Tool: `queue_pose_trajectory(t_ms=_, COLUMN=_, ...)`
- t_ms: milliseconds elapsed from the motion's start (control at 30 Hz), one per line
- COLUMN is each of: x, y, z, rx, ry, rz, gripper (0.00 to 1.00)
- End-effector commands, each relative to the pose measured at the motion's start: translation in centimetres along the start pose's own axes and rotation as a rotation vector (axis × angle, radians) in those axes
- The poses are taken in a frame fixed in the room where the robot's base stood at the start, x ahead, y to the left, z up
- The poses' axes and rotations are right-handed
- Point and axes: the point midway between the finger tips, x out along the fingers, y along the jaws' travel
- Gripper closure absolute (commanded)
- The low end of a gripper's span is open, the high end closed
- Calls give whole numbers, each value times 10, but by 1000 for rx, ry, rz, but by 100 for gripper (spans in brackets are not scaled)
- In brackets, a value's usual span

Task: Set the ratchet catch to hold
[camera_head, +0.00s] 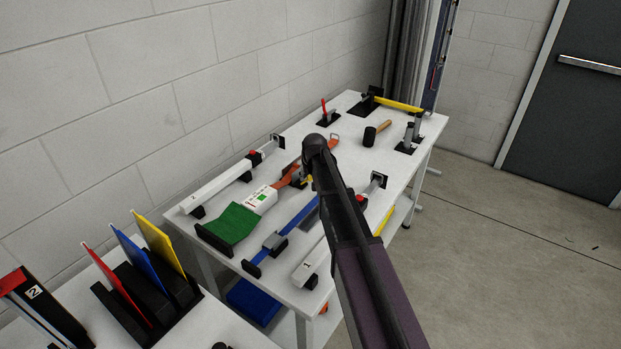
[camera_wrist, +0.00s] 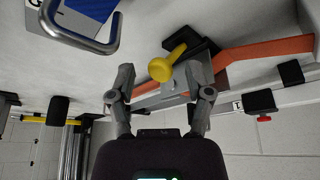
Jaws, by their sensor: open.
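A yellow-knobbed lever (camera_wrist: 168,66) stands on a black base (camera_wrist: 200,50) in the wrist view, beside a grey metal block. I take it for the ratchet catch. An orange strap or bar (camera_wrist: 262,52) runs past it to the right. My gripper (camera_wrist: 163,78) is open, its two fingertips on either side of the knob's near side; I cannot tell whether they touch anything. In the head view a small bit of yellow (camera_head: 308,180) and the orange part (camera_head: 286,177) show next to my arm, which hides my fingertips and much of the catch.
The white table (camera_head: 345,152) also bears a green strap (camera_head: 230,224), a blue clamp (camera_head: 268,250), white bars (camera_head: 228,184) and a mallet (camera_head: 375,133). A block wall stands behind the table; the floor at right is clear.

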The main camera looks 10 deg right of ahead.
Motion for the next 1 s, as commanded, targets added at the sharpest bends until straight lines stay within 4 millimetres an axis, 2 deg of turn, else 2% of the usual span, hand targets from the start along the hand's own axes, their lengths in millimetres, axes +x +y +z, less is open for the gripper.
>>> queue_pose_trajectory(t_ms=133, x=0, y=0, z=0, rx=0, ry=0, rz=0, gripper=34)
queue_pose_trajectory(t_ms=167, x=0, y=0, z=0, rx=0, ry=0, rz=0, gripper=40)
queue_pose_trajectory(t_ms=300, x=0, y=0, z=0, rx=0, ry=0, rz=0, gripper=82)
queue_pose_trajectory(t_ms=367, x=0, y=0, z=0, rx=0, ry=0, rz=0, gripper=100)
queue_pose_trajectory(t_ms=733, x=0, y=-1, z=-2, rx=-5, ry=-12, rz=11, gripper=100)
queue_pose_trajectory(t_ms=1000, x=-2, y=-6, z=-10, rx=-34, ry=-85, rz=77, gripper=100)
